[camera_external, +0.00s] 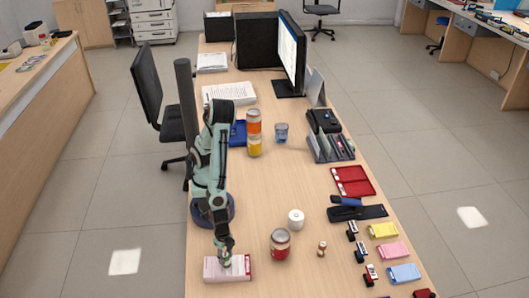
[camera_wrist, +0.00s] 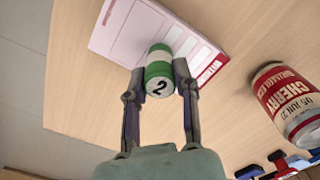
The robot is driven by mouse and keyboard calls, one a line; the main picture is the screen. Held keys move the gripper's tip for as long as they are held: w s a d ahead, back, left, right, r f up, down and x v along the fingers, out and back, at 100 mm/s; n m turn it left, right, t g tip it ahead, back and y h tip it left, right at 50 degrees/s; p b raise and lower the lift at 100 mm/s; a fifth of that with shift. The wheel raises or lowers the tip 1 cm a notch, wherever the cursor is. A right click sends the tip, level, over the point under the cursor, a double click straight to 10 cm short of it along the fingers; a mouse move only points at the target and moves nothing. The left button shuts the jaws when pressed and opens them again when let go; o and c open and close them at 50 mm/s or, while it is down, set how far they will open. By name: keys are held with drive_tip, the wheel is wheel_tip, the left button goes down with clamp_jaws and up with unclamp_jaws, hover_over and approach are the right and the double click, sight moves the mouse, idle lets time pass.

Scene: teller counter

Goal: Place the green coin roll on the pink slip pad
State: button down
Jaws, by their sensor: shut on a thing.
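The green coin roll (camera_wrist: 158,72), green and white with a "2" on its end, is between the fingers of my gripper (camera_wrist: 160,85). My gripper (camera_external: 225,256) is shut on it, pointing down at the front left of the counter. The pink slip pad (camera_wrist: 112,32), pale pink with printed lines and a red edge, lies behind the roll in the wrist view. In the external view the pad (camera_external: 242,272) is directly below my gripper. The roll's far end is hidden, and I cannot tell whether it touches the pad.
A red cherry can (camera_wrist: 287,100) stands right of the pad; it also shows in the external view (camera_external: 280,243). A white roll (camera_external: 296,220) and a small stamp (camera_external: 322,248) are near it. Coloured note pads (camera_external: 393,250) line the right edge. The counter's middle is clear.

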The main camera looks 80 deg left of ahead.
sight(226, 254)
drive_tip(key=shift+f, duration=0.15)
drive_tip(key=c, duration=0.8)
unclamp_jaws()
drive_tip(key=shift+c, duration=0.2)
wheel_tip(226, 254, up, 12)
drive_tip(key=shift+w+r, duration=0.1)
drive_tip(key=shift+r, duration=0.1)
drive_tip(key=w+a+r+n+y, duration=0.1)
drive_tip(key=w+a+r+n, duration=0.15)
drive_tip(key=w+a, duration=0.45)
drive_tip(key=w+a+r+n, duration=0.25)
drive_tip(key=w+a, duration=0.25)
drive_tip(key=a, duration=0.4)
drive_tip(key=s+a+n, duration=0.3)
drive_tip(key=a+n, duration=0.2)
drive_tip(key=a, duration=0.7)
drive_tip(key=shift+s+r, duration=0.3)
drive_tip(key=shift+r, duration=0.1)
